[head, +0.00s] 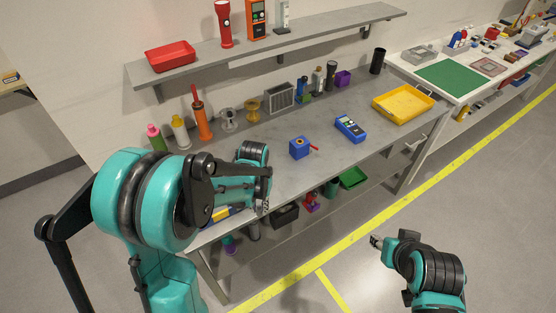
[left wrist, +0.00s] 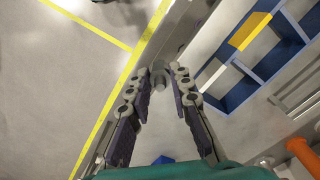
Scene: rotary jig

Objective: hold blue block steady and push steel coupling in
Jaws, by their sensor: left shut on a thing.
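The blue block (head: 299,148) sits on the grey workbench with a dark round opening on top and a red handle sticking out to its right. My left gripper (head: 262,206) is over the bench's front edge, left of and nearer than the block. In the left wrist view its fingers (left wrist: 160,76) are shut on a small grey cylinder, which looks like the steel coupling (left wrist: 160,80). In the head view the coupling is too small to make out. My right gripper (head: 376,242) is over the floor in front of the bench, apart from everything; its jaws are too small to judge.
A blue compartment tray (left wrist: 250,85) with yellow and white pieces lies near my left gripper. A blue meter (head: 350,128) and yellow tray (head: 403,103) stand right of the block. Bottles and spools line the back. The bench around the block is clear.

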